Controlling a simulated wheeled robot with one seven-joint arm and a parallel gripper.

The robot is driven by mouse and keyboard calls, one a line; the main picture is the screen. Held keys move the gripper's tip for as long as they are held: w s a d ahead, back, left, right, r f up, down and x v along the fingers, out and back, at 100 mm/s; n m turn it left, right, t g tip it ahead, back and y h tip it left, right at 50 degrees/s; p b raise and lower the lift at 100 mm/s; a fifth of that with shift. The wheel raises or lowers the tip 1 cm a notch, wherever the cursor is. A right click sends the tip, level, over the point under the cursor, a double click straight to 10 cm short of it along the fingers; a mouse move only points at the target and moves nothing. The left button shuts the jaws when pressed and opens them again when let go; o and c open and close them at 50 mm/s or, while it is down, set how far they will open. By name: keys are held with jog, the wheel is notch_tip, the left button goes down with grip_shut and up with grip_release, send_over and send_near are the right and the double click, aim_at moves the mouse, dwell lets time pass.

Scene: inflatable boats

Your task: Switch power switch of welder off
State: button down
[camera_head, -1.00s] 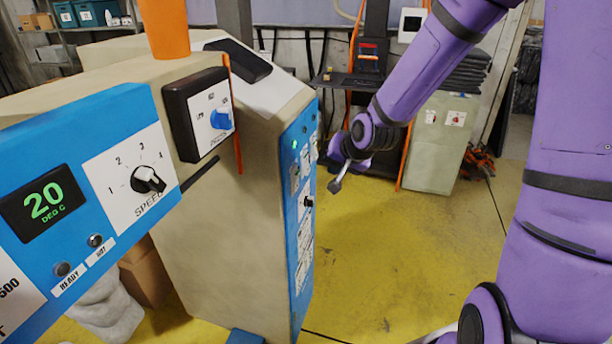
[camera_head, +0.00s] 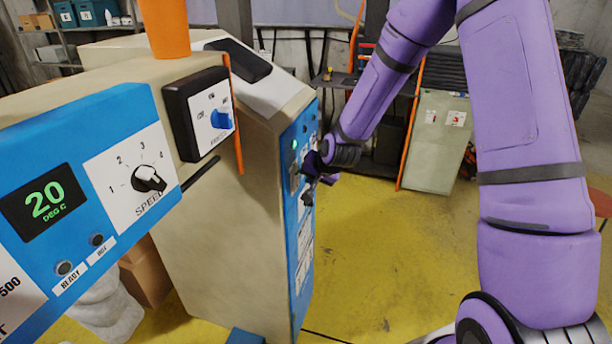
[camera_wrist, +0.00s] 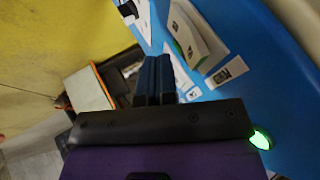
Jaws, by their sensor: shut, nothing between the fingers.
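The welder (camera_head: 225,230) is a tall beige cabinet with a narrow blue panel (camera_head: 302,255) on its right-hand face. In the wrist view, the blue panel (camera_wrist: 255,55) fills the upper right. A pale rocker-type switch with a green side (camera_wrist: 196,32), which looks like the power switch, stands out from a white plate on it. A green lamp (camera_wrist: 261,139) glows nearby. My gripper (camera_head: 308,180) is at the panel in the head view, partly covering its controls. In the wrist view, its fingers (camera_wrist: 156,62) are shut and empty, just left of the switch. Contact cannot be told.
A blue control box with a speed dial (camera_head: 149,179) and a 20-degree display (camera_head: 44,199) stands close at left. An orange cylinder (camera_head: 167,28) sits above. A pale cabinet (camera_head: 435,140) stands behind. Yellow floor (camera_head: 390,260) right of the welder is clear.

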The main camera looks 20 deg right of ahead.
jog(key=shift+w+a, duration=0.6)
jog(key=shift+a, duration=0.05)
jog(key=shift+r, duration=0.1)
jog(key=shift+w+a, duration=0.2)
jog(key=shift+a, duration=0.1)
jog(key=shift+r, duration=0.2)
jog(key=shift+r, duration=0.65)
